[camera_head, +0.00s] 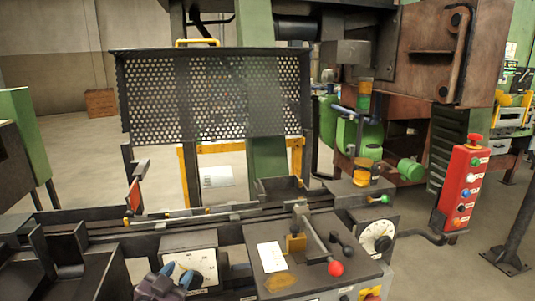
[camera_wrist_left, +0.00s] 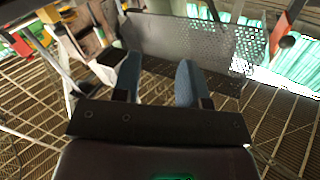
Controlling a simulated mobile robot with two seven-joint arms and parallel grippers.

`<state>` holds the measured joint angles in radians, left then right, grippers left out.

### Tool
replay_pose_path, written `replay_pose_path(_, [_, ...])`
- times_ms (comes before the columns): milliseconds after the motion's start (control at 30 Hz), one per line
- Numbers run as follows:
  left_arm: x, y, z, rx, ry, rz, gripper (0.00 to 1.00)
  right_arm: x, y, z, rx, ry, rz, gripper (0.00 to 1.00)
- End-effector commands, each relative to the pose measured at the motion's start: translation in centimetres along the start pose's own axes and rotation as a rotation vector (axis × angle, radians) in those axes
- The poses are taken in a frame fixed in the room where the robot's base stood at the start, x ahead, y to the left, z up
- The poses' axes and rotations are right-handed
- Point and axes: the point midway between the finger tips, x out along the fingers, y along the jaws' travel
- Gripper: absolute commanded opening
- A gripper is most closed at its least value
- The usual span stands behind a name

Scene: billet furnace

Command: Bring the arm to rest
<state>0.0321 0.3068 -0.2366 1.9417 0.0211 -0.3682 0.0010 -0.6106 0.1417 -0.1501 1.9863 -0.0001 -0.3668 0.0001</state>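My left gripper (camera_head: 172,271) shows at the bottom of the head view, left of the middle, in front of the white dial panel (camera_head: 195,265). In the left wrist view the two blue-grey fingers of my left gripper (camera_wrist_left: 157,72) stand apart with nothing held between them. Beyond them lies a dark perforated guard (camera_wrist_left: 185,38). In the head view most of the left arm is out of the frame. My right gripper is in neither view.
A machine bed carries a red-knobbed lever (camera_head: 335,268) and a round dial (camera_head: 377,238). Behind it stands a perforated guard (camera_head: 215,95). A red control box (camera_head: 461,188) with buttons is at right. Open floor (camera_head: 70,150) shows at the back left.

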Motion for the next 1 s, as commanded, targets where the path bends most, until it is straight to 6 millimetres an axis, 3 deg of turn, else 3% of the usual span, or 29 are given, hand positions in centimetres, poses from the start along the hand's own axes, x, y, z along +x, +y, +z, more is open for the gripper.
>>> replay_pose_path(33, [-1.7, 0.2, 2.2, -0.027, -0.041, -0.016, 0.39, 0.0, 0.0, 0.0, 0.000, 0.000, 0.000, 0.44])
replay_pose_path(100, [-3.9, 0.5, 4.9, -0.056, -0.093, -0.037, 0.39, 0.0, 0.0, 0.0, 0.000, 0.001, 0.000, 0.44])
replay_pose_path(500, [-18.7, 3.4, 18.2, -0.219, -0.423, -0.138, 0.39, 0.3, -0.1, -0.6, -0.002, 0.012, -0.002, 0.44])
replay_pose_path(700, [-23.6, 5.0, 21.2, -0.254, -0.523, -0.151, 0.39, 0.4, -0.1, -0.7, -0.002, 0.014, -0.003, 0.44])
replay_pose_path(1000, [-24.7, 5.3, 21.8, -0.256, -0.545, -0.151, 0.39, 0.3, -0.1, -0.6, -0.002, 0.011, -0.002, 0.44])
